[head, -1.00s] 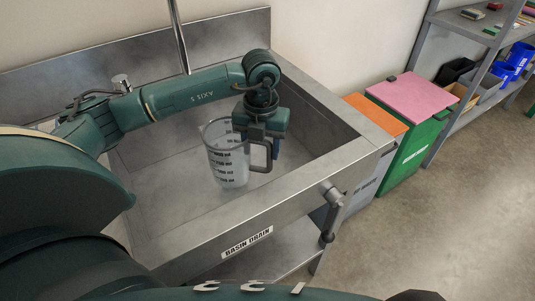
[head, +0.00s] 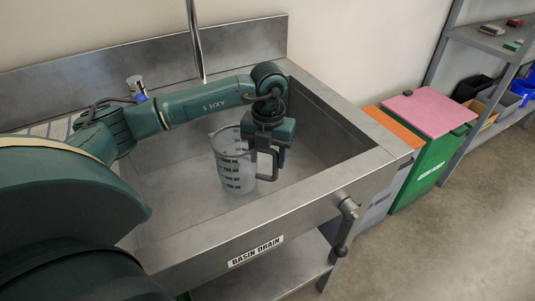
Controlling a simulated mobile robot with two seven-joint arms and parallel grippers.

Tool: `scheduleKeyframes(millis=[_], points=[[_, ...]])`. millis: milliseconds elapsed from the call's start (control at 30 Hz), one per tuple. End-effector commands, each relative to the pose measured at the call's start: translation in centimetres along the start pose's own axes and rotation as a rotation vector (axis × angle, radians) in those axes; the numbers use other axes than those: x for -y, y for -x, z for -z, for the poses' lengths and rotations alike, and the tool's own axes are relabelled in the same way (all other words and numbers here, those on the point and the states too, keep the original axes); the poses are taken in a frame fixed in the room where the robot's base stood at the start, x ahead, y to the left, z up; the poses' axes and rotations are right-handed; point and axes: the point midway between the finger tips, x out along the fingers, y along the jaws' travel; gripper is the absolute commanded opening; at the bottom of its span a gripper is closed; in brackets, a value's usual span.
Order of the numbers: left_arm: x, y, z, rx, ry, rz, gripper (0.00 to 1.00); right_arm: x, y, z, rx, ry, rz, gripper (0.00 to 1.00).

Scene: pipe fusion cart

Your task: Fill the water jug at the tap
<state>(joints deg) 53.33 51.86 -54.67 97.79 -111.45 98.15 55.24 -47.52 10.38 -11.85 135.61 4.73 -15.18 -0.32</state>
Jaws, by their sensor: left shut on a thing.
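A clear measuring jug (head: 232,172) with dark graduation marks and a grey handle is upright in the steel basin (head: 185,205). Whether it touches the basin floor or holds any water I cannot tell. My left gripper (head: 269,148) points down from above at the jug's right side and is shut on its handle. The tap's shiny pipe (head: 196,40) comes down behind the basin, and its lower end is hidden behind my left arm. A small metal knob with a blue part (head: 137,86) stands at the back left. My right gripper is out of view.
The basin front carries a "BASIN DRAIN" label (head: 256,251) and a drain lever (head: 345,222) at its right. Orange-lidded (head: 394,123) and pink-lidded green bins (head: 428,150) stand right of the basin, then a grey shelf (head: 480,42). The floor at right is clear.

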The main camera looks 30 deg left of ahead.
Motion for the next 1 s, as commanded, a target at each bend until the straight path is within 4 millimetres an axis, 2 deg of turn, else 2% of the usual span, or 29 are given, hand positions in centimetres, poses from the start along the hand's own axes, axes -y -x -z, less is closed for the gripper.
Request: scheduleKeyframes(millis=[1000], points=[[0.04,-0.80,0.00,0.000,0.000,0.000,0.09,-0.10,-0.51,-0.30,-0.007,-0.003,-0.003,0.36]])
